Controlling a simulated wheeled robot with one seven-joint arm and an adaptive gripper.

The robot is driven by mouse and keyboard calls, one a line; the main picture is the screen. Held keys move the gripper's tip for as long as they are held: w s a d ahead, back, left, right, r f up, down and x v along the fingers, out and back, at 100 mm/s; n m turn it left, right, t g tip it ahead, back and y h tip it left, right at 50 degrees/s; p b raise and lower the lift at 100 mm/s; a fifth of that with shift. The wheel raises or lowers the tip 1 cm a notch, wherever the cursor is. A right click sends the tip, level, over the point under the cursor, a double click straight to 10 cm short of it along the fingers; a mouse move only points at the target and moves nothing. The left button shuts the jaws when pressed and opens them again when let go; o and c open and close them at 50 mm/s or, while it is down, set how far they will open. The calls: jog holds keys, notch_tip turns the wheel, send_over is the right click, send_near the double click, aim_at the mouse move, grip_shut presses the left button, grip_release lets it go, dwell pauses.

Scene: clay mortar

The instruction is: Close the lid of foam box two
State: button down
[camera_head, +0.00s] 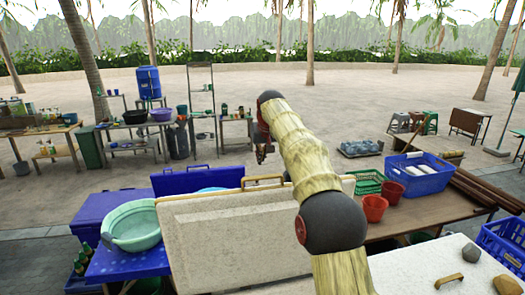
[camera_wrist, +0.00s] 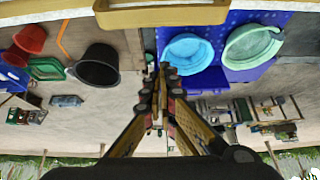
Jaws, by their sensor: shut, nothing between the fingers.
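A white foam box lid (camera_head: 235,240) stands raised and open in the middle of the head view, its broad face towards me. A tan handle (camera_head: 264,182) sits at its top edge; it also shows across the top of the wrist view (camera_wrist: 160,15). My gripper (camera_head: 263,153) is in the air above and beyond that edge, partly hidden by my arm. In the wrist view my gripper (camera_wrist: 163,72) has its fingers together and empty, apart from the handle. Another foam lid (camera_head: 420,272) lies flat at the lower right. I cannot tell which box is numbered two.
A green basin (camera_head: 130,226) stands left of the raised lid, beside a blue box (camera_head: 197,180). Red buckets (camera_head: 374,208) and a blue crate (camera_head: 418,178) stand on the table at right. Sandy ground beyond is open.

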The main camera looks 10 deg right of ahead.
aim_at(263, 184)
jog(key=s+f, duration=0.2)
jog(key=shift+f+b, duration=0.3)
jog(key=shift+s+f, duration=0.2)
jog(key=shift+s, duration=0.1)
dwell(0.4)
